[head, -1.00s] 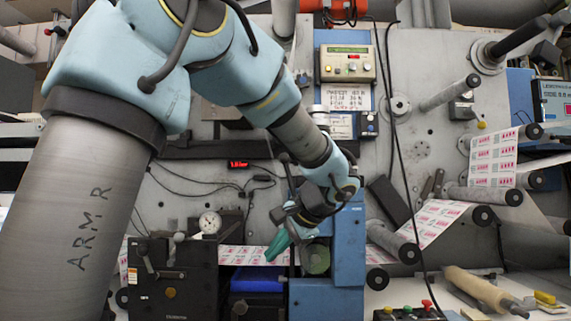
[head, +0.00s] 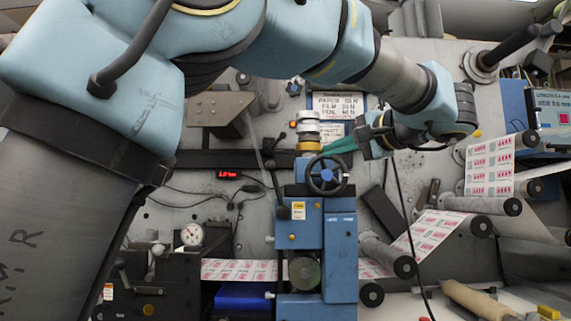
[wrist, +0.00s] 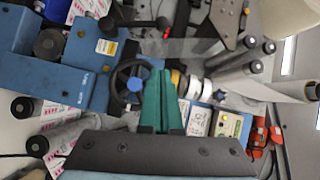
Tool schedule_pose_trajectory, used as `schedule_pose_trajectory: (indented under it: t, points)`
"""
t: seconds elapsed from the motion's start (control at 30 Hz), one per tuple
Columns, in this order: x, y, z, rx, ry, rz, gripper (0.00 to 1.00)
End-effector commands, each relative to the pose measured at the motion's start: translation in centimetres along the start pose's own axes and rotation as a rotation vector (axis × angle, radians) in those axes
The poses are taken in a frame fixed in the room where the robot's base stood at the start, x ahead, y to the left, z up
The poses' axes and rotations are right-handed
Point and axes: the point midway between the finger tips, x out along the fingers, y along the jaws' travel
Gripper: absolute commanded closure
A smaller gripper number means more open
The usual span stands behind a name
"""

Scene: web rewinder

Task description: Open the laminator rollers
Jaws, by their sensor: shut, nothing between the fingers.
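The laminator is a blue housing (head: 341,240) in the middle of the head view. A round greenish roller end (head: 304,273) shows low on its front. A black handwheel with a blue hub (head: 326,176) sits on its top; the wheel also shows in the wrist view (wrist: 130,86). A dark lever with a black knob (head: 282,212) stands at the housing's left side. My gripper (head: 328,153) has green fingers, shut and empty, pointing left just above and behind the handwheel in the picture. In the wrist view the fingers (wrist: 158,78) lie beside the wheel; contact cannot be told.
White and yellow rings (head: 308,130) stand stacked behind the wheel. The printed web (head: 240,270) runs through the laminator and over rollers at right (head: 405,266). A dial gauge (head: 191,234) is at left. A black cable hangs right of the housing.

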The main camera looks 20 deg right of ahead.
Motion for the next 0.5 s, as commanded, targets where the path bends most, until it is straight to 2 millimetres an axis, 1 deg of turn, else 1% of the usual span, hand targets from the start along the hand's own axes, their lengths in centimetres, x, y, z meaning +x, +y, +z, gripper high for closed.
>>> schedule_pose_trajectory:
  t: [0.17, 0.27, 0.37, 0.5]
  points:
    - [0.3, 0.0, 0.0, 0.001, -0.001, 0.001, 1.0]
    - [1.2, -0.1, 0.0, 0.002, -0.002, 0.001, 1.0]
    - [2.8, -0.2, 0.1, 0.002, -0.003, 0.001, 1.0]
    - [5.6, -0.2, 0.1, 0.002, -0.005, 0.001, 1.0]
